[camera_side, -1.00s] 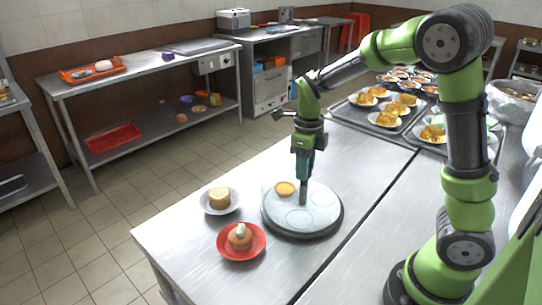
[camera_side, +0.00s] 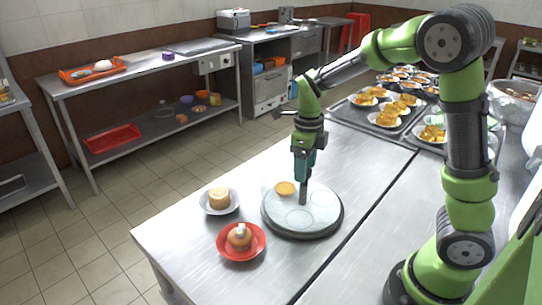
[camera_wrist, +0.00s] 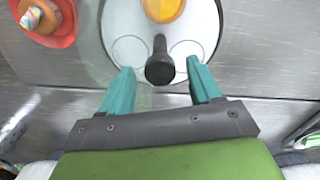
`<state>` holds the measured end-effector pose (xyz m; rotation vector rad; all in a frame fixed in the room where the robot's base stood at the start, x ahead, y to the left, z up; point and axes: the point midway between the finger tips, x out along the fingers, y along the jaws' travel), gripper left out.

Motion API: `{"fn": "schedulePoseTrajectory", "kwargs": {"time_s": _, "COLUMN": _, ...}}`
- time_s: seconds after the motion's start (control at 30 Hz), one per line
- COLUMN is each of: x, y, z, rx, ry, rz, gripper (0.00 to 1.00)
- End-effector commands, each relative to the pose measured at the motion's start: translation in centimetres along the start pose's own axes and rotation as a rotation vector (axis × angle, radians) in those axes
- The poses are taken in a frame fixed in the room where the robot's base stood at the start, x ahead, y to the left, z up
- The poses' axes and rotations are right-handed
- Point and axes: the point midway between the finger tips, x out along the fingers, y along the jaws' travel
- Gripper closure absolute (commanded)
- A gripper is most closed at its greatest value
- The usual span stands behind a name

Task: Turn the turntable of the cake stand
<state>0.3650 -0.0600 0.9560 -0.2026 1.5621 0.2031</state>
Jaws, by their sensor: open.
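The cake stand's turntable (camera_side: 322,214) is a round pale disc with a dark rim on the metal table. Faint circles mark its top, and one holds a small yellow tart (camera_side: 285,188). A dark upright peg (camera_wrist: 160,66) stands on the turntable. My gripper (camera_side: 303,180) points down over the turntable at the peg. In the wrist view, my gripper (camera_wrist: 160,82) has its two teal fingers spread, one on each side of the peg, with gaps between. Whether the fingertips reach down beside the peg is hard to tell.
A red bowl with a brown cake (camera_side: 240,240) and a white bowl with a rolled cake (camera_side: 219,200) stand left of the turntable. Trays of plated food (camera_side: 385,112) lie behind. The table between the turntable and trays is clear.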

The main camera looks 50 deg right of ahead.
Motion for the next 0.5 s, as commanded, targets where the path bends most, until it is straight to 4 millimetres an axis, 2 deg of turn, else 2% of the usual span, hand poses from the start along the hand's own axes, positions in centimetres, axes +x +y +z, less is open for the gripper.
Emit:
{"fn": "schedulePoseTrajectory", "kwargs": {"time_s": 0.17, "x": -2.6, "y": 0.0, "z": 0.1, "rx": -0.001, "ry": -0.007, "rz": -0.001, "gripper": 0.37}}
{"fn": "schedulePoseTrajectory", "kwargs": {"time_s": 0.5, "x": -10.8, "y": 0.0, "z": 0.1, "rx": 0.0, "ry": -0.008, "rz": -0.003, "gripper": 0.37}}
